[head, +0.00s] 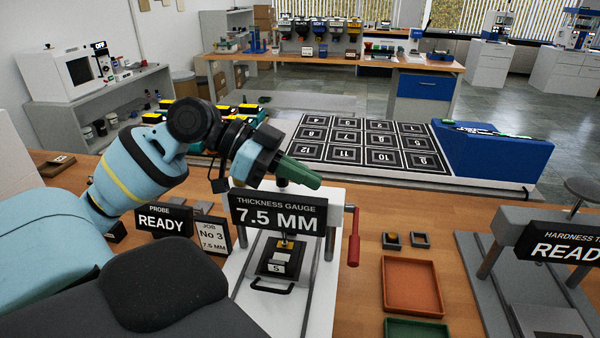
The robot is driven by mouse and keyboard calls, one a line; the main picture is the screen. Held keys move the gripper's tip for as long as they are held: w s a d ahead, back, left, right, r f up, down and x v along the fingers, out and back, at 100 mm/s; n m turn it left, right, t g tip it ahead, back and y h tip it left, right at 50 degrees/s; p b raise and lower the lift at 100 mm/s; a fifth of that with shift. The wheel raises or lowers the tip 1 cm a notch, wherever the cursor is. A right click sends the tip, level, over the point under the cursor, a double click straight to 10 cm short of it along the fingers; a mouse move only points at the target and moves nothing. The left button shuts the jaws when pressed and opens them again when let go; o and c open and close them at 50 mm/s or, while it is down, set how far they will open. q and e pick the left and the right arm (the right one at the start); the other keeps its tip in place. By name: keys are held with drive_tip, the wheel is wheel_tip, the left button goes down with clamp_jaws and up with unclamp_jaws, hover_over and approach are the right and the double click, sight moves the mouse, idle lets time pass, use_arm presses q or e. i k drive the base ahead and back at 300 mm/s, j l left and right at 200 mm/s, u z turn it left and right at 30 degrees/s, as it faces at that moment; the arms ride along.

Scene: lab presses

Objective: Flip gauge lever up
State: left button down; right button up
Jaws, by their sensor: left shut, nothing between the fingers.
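The thickness gauge (278,212) stands on the wooden bench, its sign reading 7.5 MM. Its red lever (354,240) is on the right side and hangs down from a pivot near the sign's edge. A small block marked 5 (276,267) sits on the dark stand under the sign. My left gripper (300,174) is above the sign, up and to the left of the lever and apart from it. A green piece shows at its front end. It is shut and empty. My right gripper is not in view.
An orange tray (412,286) and a green tray (416,329) lie right of the lever, with two small square holders behind. A hardness tester (560,245) stands at the right. PROBE (163,220) and JOB (213,235) signs stand left of the gauge. Bench around the lever is mostly clear.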

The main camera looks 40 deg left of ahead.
sight(354, 242)
drive_tip(key=k+l, duration=0.75)
drive_tip(key=l, duration=0.2)
